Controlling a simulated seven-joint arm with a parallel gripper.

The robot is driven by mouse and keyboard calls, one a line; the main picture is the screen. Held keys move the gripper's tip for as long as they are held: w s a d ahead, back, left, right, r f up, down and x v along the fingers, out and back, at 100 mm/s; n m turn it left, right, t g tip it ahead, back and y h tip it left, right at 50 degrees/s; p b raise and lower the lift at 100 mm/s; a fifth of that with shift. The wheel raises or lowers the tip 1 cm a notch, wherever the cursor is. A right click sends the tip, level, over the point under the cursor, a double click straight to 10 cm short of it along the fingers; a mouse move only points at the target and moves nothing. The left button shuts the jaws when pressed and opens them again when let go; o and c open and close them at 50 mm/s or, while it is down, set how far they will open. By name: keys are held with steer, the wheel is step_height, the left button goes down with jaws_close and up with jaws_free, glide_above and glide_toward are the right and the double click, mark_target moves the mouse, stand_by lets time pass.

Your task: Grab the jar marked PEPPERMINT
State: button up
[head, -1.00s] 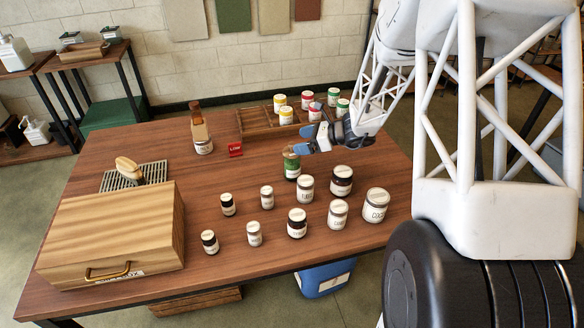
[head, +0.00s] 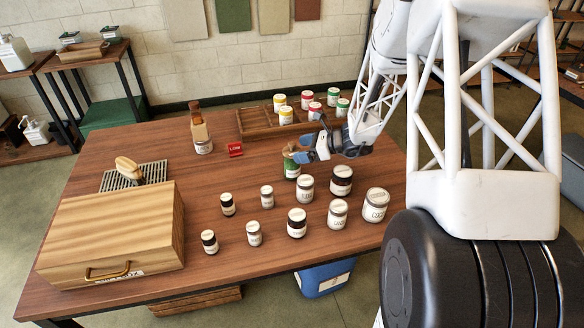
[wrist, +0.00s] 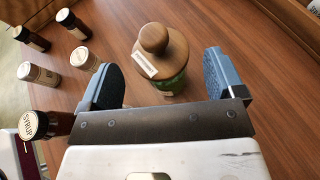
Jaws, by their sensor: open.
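In the wrist view one blue-grey finger is on each side of the jar, with the jar's lid just ahead of the palm and gaps on both sides.
Several white-labelled jars, including one white-and-grey jar (head: 375,205), stand close in front. A SYRUP jar (wrist: 36,124) is left in the wrist view. A wooden tray (head: 255,122) with coloured-lid jars is behind.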

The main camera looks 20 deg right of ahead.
steer(key=shift+f, duration=0.1)
steer(key=f, duration=0.1)
steer(key=a+f, duration=0.1)
steer(key=f, duration=0.2)
steer(key=shift+w+a, duration=0.25)
steer(key=shift+w, duration=0.1)
steer(key=shift+w+a+f, duration=0.25)
steer(key=shift+w+a, duration=0.05)
steer(key=shift+a, duration=0.2)
steer(key=shift+c, duration=0.4)
steer(key=c, duration=1.1)
steer(key=shift+r, duration=0.15)
steer(key=shift+c, duration=0.2)
steer(key=shift+r, duration=4.9)
